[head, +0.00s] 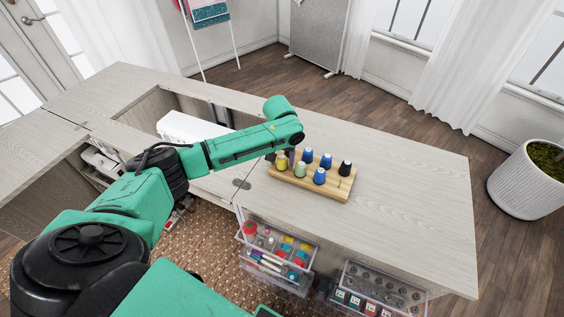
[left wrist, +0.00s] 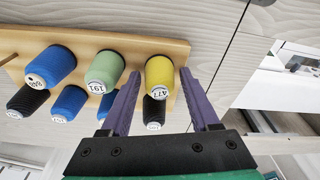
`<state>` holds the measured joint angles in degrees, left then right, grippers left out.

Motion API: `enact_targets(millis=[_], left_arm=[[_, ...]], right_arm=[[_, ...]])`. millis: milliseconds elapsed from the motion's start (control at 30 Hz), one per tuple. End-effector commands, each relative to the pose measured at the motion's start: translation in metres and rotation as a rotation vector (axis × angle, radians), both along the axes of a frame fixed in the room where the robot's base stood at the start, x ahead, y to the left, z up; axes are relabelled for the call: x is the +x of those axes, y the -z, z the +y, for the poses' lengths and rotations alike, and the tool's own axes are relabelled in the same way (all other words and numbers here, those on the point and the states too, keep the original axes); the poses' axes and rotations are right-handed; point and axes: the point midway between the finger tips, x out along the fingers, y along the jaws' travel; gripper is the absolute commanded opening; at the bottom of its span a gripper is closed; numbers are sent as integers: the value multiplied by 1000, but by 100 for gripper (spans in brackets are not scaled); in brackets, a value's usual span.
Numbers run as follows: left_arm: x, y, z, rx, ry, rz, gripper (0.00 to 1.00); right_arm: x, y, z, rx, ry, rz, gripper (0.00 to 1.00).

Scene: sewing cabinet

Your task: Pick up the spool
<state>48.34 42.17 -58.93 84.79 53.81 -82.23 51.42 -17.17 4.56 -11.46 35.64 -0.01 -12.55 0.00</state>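Several thread spools stand on a wooden rack (head: 328,190) on the cabinet top. In the head view I see a yellow spool (head: 281,161), a green spool (head: 300,169), blue spools (head: 326,160) and a black spool (head: 345,168). My left gripper (left wrist: 160,73) is open; its purple fingers reach to either side of the yellow spool (left wrist: 159,77) in the left wrist view, with gaps beside it. A dark spool (left wrist: 154,112) shows between the fingers, below the yellow one. In the head view my left arm largely hides this gripper. My right gripper is not in view.
The cabinet top (head: 415,185) is clear to the right of the rack. A white machine-like object (head: 185,128) sits in the recess at the left. Clear drawers (head: 275,258) with sewing supplies hang below the front edge. A potted plant (head: 525,185) stands on the floor at right.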

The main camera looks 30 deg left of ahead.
Motion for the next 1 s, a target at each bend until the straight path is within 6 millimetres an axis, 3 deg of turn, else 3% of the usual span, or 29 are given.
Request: enact_targets(millis=[33, 100, 167, 467, 633, 767, 1000], left_arm=[[0, 0, 0, 0, 0, 0, 47], [0, 0, 0, 0, 0, 0, 20], [0, 0, 0, 0, 0, 0, 0], [0, -3, 0, 0, 0, 0, 0], [1, -21, 0, -1, -1, -3, 0], [1, -48, 0, -2, 0, -5, 0], [2, -127, -1, -3, 1, -7, 0]], right_arm=[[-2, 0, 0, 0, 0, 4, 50], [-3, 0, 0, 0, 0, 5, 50], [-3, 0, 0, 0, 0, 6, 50], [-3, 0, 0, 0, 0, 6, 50], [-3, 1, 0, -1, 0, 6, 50], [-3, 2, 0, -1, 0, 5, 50], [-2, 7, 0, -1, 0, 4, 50]])
